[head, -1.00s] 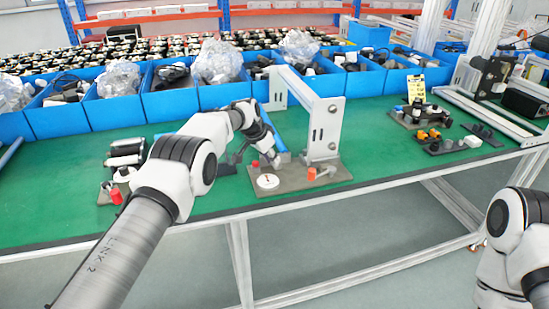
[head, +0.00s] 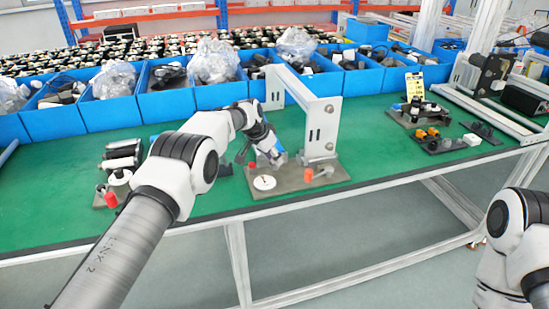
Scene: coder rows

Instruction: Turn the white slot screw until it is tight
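The white slot screw (head: 264,183) shows as a white disc with a dark mark, on the front left of a grey base plate (head: 290,185) on the green bench. My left gripper (head: 276,157) is over the back of that plate, behind and slightly right of the disc, and apart from it in the picture. Its fingers are small and partly merged with grey parts, so I cannot tell whether they are open or shut. My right arm shows at the lower right, but its gripper is out of view.
A red knob (head: 309,174) and a grey lever (head: 324,171) are right of the disc. A metal frame (head: 322,125) stands behind them. Blue bins (head: 112,113) line the bench's back. Another fixture (head: 112,190) stands at left.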

